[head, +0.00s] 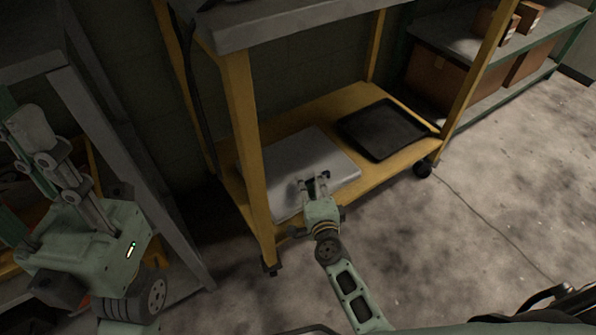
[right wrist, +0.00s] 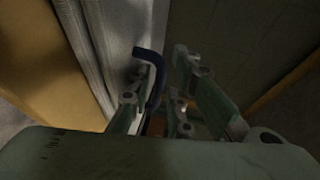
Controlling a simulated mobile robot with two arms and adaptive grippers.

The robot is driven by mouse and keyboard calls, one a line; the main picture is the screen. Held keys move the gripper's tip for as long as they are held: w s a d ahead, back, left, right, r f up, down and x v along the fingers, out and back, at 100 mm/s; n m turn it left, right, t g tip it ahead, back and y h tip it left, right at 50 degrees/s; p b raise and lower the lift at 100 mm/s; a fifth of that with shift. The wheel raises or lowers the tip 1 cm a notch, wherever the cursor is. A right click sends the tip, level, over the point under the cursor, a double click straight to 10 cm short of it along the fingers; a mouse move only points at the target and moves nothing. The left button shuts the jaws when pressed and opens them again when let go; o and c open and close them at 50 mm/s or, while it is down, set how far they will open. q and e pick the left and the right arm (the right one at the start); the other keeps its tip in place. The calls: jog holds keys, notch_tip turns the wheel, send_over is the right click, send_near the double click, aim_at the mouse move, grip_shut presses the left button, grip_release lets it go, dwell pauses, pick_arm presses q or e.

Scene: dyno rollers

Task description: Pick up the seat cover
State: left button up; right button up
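A pale grey, flat, rectangular piece (head: 290,160), which I take for the seat cover, lies on the lower shelf of a yellow cart. A dark blue curved handle or strap (right wrist: 152,72) stands out from its side in the right wrist view. My right gripper (head: 313,184) is at the near edge of the pale piece. Its two fingers are apart, with the dark blue part between them in the wrist view (right wrist: 160,85); I see no firm grip. My left gripper (head: 55,165) is at the far left, away from the cart; its finger gap is unclear.
The yellow cart (head: 243,130) has a grey top and a near corner post left of my right gripper. A black tray (head: 385,128) lies on the same shelf, to the right. A shelf with cardboard boxes (head: 440,80) stands behind. The concrete floor (head: 500,190) at right is clear.

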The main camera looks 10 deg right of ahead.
jog(key=shift+c, duration=0.4)
grip_shut()
